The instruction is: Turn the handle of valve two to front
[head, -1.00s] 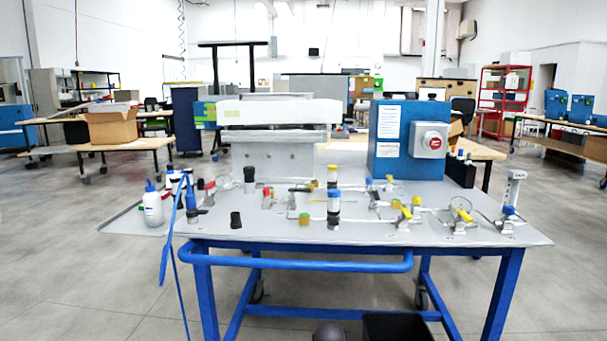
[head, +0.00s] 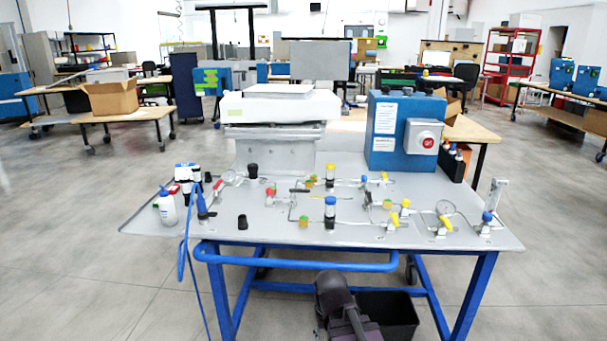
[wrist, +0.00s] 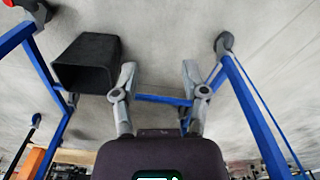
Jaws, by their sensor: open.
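Several small valves with coloured handles stand on the analyser table (head: 290,232). They include a red-handled valve (head: 271,192), a yellow-handled valve (head: 393,219) and another yellow-handled valve (head: 446,222). No readable label shows which one is valve two, so I cannot tell. My gripper (wrist: 158,78) shows in the wrist view with its two fingers spread and nothing between them. It is low, by the table's blue frame, away from the valves. In the head view a dark part of my arm shows at the bottom centre, below the tabletop; the fingers cannot be made out there.
A black bin (head: 388,315) stands on the floor beside my arm; it also shows in the wrist view (wrist: 85,66). A blue rail (head: 300,265) runs along the table's front. A blue box with a red button (head: 400,135) and a white bottle (head: 167,208) stand on the table.

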